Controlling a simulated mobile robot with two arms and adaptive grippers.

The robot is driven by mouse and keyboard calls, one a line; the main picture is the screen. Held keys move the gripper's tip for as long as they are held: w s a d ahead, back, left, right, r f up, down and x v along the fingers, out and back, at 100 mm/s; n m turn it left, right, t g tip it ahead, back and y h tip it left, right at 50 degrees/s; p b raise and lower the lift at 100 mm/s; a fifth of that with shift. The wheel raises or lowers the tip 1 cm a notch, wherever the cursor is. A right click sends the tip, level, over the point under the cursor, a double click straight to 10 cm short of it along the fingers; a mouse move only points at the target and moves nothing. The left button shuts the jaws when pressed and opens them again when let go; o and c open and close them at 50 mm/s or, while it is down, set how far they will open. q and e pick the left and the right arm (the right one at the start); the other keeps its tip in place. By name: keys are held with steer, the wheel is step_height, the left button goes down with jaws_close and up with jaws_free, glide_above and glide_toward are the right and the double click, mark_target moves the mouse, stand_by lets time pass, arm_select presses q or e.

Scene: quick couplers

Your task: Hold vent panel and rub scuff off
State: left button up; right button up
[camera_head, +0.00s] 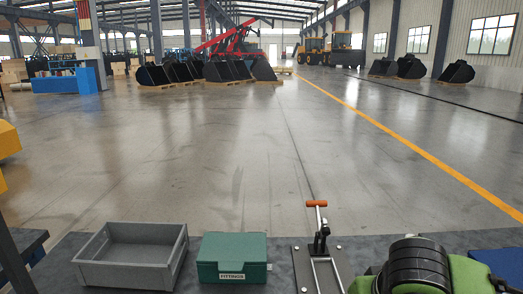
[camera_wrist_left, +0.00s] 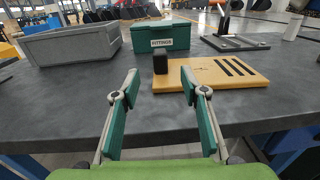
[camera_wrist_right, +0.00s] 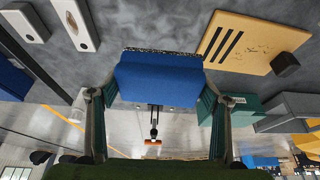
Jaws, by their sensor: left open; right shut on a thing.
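The vent panel (camera_wrist_left: 205,83) is a tan plate with dark slots, lying flat on the dark bench in the left wrist view. A black block (camera_wrist_left: 160,63) stands at its left end. The panel also shows in the right wrist view (camera_wrist_right: 250,45), with small dark scuff marks beside the slots. My left gripper (camera_wrist_left: 159,82) is open and empty, in front of the panel's left end near the black block. My right gripper (camera_wrist_right: 158,88) is shut on a blue block (camera_wrist_right: 158,78) with a dark speckled face, apart from the panel. Neither gripper's fingers show in the head view.
A grey open tray (camera_head: 132,257) and a green box labelled FITTINGS (camera_head: 232,257) stand on the bench. Right of them is a toggle clamp with an orange handle (camera_head: 316,203). Two white holed blocks (camera_wrist_right: 75,24) (camera_wrist_right: 25,22) lie near the blue block. The bench before the panel is clear.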

arm_select(q)
steer(key=w+p, duration=0.1)
steer(key=w, duration=0.5)
steer(key=w+p, duration=0.1)
steer(key=w, duration=0.3)
steer(key=shift+d+p, duration=0.3)
steer(key=shift+p, duration=0.05)
arm_select(e)
step_height(320, 180, up, 3)
steer(key=shift+w+r, duration=0.1)
steer(key=shift+w, duration=0.05)
arm_select(q)
jaws_close()
jaws_free()
steer(key=shift+s, duration=0.15)
